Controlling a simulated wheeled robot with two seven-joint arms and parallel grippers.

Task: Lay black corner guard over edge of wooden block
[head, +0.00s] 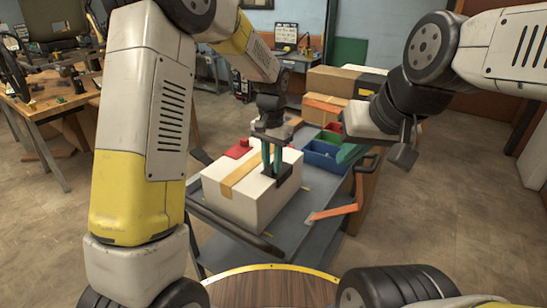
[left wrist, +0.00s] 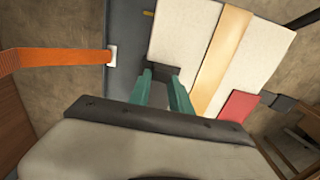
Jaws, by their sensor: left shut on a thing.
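A pale block (head: 234,202) with a tan strip across its top lies on the grey cart. It also shows in the left wrist view (left wrist: 187,43). The black corner guard (head: 287,180) is at the block's right-hand top edge, and its dark end shows between my fingers in the left wrist view (left wrist: 163,72). My left gripper (head: 272,164) points down with teal fingers shut on the guard. I cannot tell whether the guard rests fully against the block. My right gripper (head: 352,153) is right of the block, apart from it; its jaw opening is unclear.
An orange strap (head: 337,212) with a pale end lies right of the block. A red piece (head: 239,149) is at the block's far side. A blue bin (head: 322,156) and cardboard boxes (head: 333,80) stand behind. The grey cart (head: 290,237) has bare room in front.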

